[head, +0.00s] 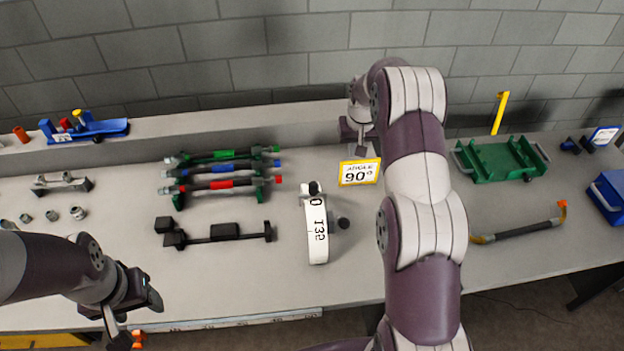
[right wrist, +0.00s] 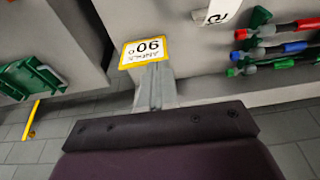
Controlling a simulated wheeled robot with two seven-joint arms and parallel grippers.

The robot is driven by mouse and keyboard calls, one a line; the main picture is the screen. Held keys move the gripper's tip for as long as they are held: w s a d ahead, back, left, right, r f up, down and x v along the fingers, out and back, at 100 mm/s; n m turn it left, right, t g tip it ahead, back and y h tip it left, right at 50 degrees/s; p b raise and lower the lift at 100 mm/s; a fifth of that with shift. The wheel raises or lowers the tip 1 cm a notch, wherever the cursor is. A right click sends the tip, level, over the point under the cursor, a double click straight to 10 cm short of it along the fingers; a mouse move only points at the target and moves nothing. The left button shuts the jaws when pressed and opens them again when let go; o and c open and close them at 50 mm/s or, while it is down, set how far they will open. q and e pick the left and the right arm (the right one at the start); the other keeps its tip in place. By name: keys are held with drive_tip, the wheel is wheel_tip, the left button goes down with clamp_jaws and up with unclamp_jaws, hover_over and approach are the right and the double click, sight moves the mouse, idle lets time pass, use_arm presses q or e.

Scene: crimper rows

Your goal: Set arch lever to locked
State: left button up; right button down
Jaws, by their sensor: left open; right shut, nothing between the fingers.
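A white arch-shaped piece (head: 317,246) with black lettering stands on the bench near the middle in the head view. A dark knob (head: 314,187) sits at its far end and another dark knob (head: 343,223) juts out at its right side; I cannot tell which belongs to the lever, nor its position. In the right wrist view part of a white lettered piece (right wrist: 217,12) shows at the top edge. My right gripper (head: 361,138) is shut and empty beyond the arch, by the back ledge. My left gripper (head: 140,312) is open and empty near the bench's front left.
A yellow-framed 90° sign (head: 360,172) stands close to my right gripper, also in the right wrist view (right wrist: 143,51). Left of the arch are a black bar fixture (head: 225,232) and a rack of coloured tools (head: 222,184). A green tray (head: 497,160) lies right.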

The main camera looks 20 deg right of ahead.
drive_tip(key=s+a+f+g+y+b, duration=0.1)
drive_tip(key=s+a+g, duration=0.2)
drive_tip(key=s, duration=0.2)
drive_tip(key=b, duration=0.8)
approach(341, 221)
drive_tip(key=w+d+f, duration=0.3)
drive_tip(key=w+f, duration=0.1)
drive_tip(key=w, duration=0.1)
drive_tip(key=s+f, duration=0.1)
drive_tip(key=s+a+f+p, duration=0.1)
drive_tip(key=s+f, duration=0.1)
drive_tip(key=shift+s+f, duration=0.1)
drive_tip(key=shift+s, duration=0.05)
drive_tip(key=shift+a, duration=0.1)
